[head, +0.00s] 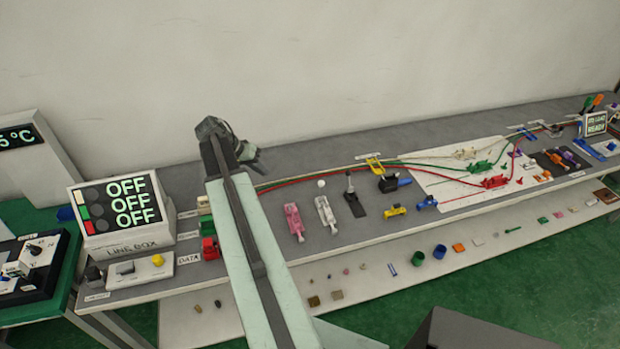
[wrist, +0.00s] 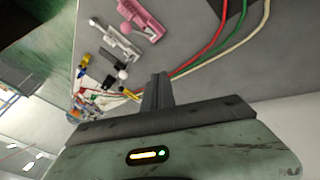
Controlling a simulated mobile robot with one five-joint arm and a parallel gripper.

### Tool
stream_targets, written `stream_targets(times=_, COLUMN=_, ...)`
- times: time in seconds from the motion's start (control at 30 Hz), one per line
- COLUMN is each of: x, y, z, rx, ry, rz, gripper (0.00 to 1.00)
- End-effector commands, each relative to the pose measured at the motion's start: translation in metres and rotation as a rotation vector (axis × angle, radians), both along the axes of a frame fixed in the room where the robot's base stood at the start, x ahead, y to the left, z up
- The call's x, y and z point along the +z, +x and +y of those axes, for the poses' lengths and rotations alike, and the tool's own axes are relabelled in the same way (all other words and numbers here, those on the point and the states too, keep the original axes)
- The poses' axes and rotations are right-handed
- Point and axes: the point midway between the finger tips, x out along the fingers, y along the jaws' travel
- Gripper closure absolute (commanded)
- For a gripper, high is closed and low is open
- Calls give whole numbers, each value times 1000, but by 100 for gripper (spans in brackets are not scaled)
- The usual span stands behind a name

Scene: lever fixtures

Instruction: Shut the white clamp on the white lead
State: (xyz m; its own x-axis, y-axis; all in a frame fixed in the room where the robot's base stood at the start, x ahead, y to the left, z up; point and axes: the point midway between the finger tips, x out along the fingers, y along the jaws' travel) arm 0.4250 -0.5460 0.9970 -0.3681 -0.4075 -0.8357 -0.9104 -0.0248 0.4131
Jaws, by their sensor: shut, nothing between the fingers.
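A small white clamp (head: 465,153) appears on the white sheet, near the white lead (head: 415,158); it is too small to tell whether it is open or shut. Another white clamp-like fixture (head: 325,213) lies on the grey bench, right of a pink one (head: 294,221). The wrist view shows this white fixture (wrist: 118,42) and the pink one (wrist: 141,18), with the white lead (wrist: 245,40) at right. My gripper (head: 248,154) is raised over the bench's left part, well left of the sheet. Its fingers (wrist: 158,88) are shut and empty.
Green (head: 475,168) and red (head: 495,181) clamps sit on the sheet (head: 440,188). The line box (head: 120,208) reads OFF on three rows. A wall is behind.

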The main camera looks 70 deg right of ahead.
Motion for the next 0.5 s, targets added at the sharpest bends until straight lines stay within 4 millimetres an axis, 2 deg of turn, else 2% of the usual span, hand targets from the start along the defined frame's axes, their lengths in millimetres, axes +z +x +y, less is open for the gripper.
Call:
stream_targets(times=0.03, x=4, y=-20, z=-24, rx=-65, ry=-31, rz=5, gripper=100)
stream_targets(times=0.13, x=10, y=-45, z=-47, rx=-141, ry=-72, rz=13, gripper=100)
stream_targets(times=0.23, x=11, y=-54, z=-53, rx=-164, ry=-87, rz=15, gripper=100)
stream_targets(times=0.5, x=10, y=-53, z=-53, rx=-162, ry=-86, rz=14, gripper=100)
